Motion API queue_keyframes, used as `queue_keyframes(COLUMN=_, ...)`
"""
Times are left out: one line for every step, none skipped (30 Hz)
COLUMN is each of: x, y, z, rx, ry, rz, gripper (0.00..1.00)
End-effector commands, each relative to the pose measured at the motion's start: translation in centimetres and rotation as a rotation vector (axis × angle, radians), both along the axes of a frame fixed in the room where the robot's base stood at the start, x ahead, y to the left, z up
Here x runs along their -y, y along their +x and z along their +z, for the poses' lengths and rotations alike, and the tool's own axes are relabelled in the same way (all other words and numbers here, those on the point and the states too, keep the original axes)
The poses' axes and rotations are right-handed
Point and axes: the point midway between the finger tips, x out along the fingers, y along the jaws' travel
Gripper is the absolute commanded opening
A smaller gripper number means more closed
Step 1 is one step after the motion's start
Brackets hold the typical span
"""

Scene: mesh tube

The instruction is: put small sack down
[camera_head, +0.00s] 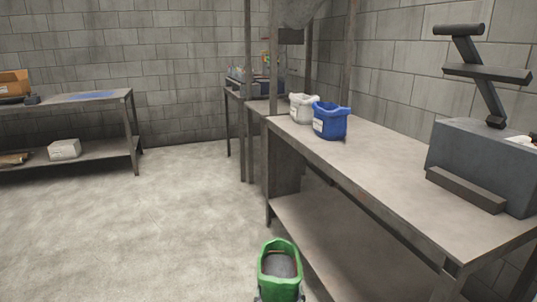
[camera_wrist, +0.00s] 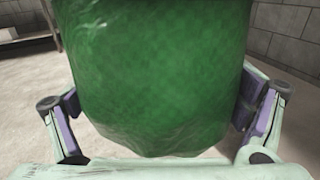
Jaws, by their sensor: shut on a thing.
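A small green sack (camera_head: 268,262) with an open top and dark contents is at the bottom of the head view, in front of the right-hand workbench. My gripper (camera_head: 279,295) shows only at its fingertips there, on both sides of the sack. In the wrist view the green sack (camera_wrist: 160,75) fills the middle, between the two fingers of my gripper (camera_wrist: 160,115), which is shut on it. The sack hides most of what lies beyond it. What is under the sack cannot be seen.
The workbench (camera_head: 375,175) at right bears a white sack (camera_head: 302,108), a blue sack (camera_head: 330,122) and a grey machine (camera_head: 485,160). Its front middle top is clear. A shelf table (camera_head: 70,105) stands at left. Open floor (camera_head: 150,220) lies between.

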Motion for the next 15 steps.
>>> queue_keyframes(x=-1.0, y=-0.2, z=-0.2, rx=0.003, ry=0.002, rz=0.000, gripper=0.33)
queue_keyframes(x=-1.4, y=-0.3, z=-0.4, rx=0.004, ry=0.001, rz=0.000, gripper=0.33)
queue_keyframes(x=-1.9, y=-0.4, z=-0.6, rx=0.004, ry=0.000, rz=0.001, gripper=0.33)
queue_keyframes(x=-2.3, y=-0.5, z=-0.7, rx=0.004, ry=0.001, rz=0.002, gripper=0.33)
queue_keyframes(x=-2.6, y=-0.6, z=-0.8, rx=0.004, ry=0.000, rz=0.001, gripper=0.33)
queue_keyframes(x=-2.8, y=-0.7, z=-0.9, rx=0.004, ry=0.000, rz=0.001, gripper=0.33)
queue_keyframes(x=-3.0, y=-0.7, z=-1.0, rx=0.005, ry=-0.001, rz=0.001, gripper=0.33)
queue_keyframes(x=-3.1, y=-0.8, z=-1.0, rx=0.005, ry=-0.002, rz=0.002, gripper=0.33)
queue_keyframes(x=-3.3, y=-0.8, z=-1.0, rx=0.005, ry=-0.003, rz=0.003, gripper=0.33)
queue_keyframes(x=-3.3, y=-0.8, z=-1.1, rx=0.006, ry=-0.003, rz=0.003, gripper=0.33)
queue_keyframes(x=-3.3, y=-0.8, z=-1.1, rx=0.006, ry=-0.003, rz=0.002, gripper=0.33)
queue_keyframes(x=-3.3, y=-0.8, z=-1.1, rx=0.005, ry=-0.004, rz=0.003, gripper=0.33)
queue_keyframes(x=-3.3, y=-0.8, z=-1.1, rx=0.005, ry=-0.005, rz=0.005, gripper=0.33)
queue_keyframes(x=-3.4, y=-0.8, z=-1.1, rx=0.005, ry=-0.007, rz=0.006, gripper=0.33)
queue_keyframes(x=-3.4, y=-0.8, z=-1.1, rx=0.004, ry=-0.007, rz=0.007, gripper=0.33)
